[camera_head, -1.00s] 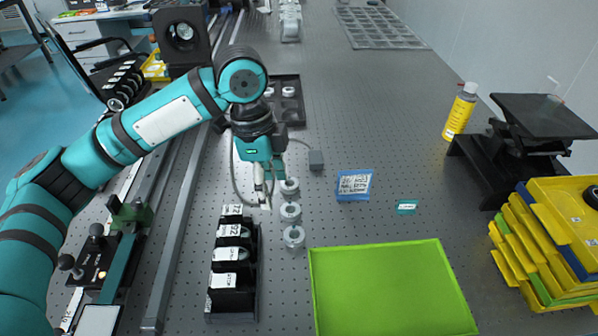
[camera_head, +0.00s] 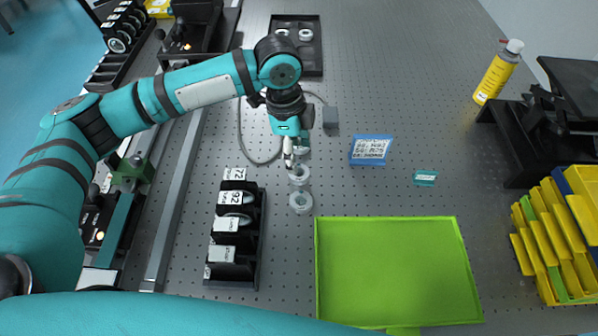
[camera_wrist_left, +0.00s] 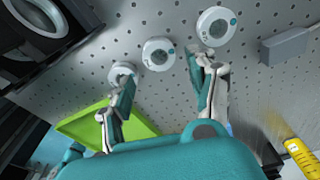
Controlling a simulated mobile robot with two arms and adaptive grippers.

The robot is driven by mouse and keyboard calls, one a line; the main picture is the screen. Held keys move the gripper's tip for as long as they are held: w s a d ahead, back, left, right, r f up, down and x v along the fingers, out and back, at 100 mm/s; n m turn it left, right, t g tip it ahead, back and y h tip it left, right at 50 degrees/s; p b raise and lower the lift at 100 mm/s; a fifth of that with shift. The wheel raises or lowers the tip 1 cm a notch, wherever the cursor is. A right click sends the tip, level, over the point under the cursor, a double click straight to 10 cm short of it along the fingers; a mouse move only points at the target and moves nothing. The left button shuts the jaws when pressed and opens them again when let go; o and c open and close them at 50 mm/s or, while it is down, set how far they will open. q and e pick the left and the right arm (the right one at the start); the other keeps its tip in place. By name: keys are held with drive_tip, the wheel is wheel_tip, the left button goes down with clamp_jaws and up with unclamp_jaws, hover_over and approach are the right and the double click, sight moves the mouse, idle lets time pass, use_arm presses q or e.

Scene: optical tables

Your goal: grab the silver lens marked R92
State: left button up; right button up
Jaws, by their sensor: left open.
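Small silver ring-shaped lenses stand in a column on the optical table. In the head view I see a middle one (camera_head: 299,174) and a near one (camera_head: 301,202); my gripper mostly hides the far one. The left wrist view shows three: right (camera_wrist_left: 216,26), middle (camera_wrist_left: 158,54) and left (camera_wrist_left: 122,74). Their markings are too small to read, so I cannot tell which is R92. My left gripper (camera_head: 292,156) is open, pointing down over the far end of the column. In the wrist view its fingers (camera_wrist_left: 165,85) are spread, with nothing between them. My right gripper is out of view.
A black rack (camera_head: 257,240) with labelled slots, including 72 and 92, stands left of the lenses. A green tray (camera_head: 390,270), blue label card (camera_head: 370,150), small teal card (camera_head: 425,178) and grey block (camera_head: 330,117) are around them. Yellow bins (camera_head: 560,240) stand right.

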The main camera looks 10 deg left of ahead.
sight(299, 172)
use_arm(q)
drive_tip(key=f, duration=0.6)
drive_tip(key=shift+d+f, duration=0.25)
drive_tip(key=shift+d, duration=0.05)
drive_tip(key=c, duration=0.9)
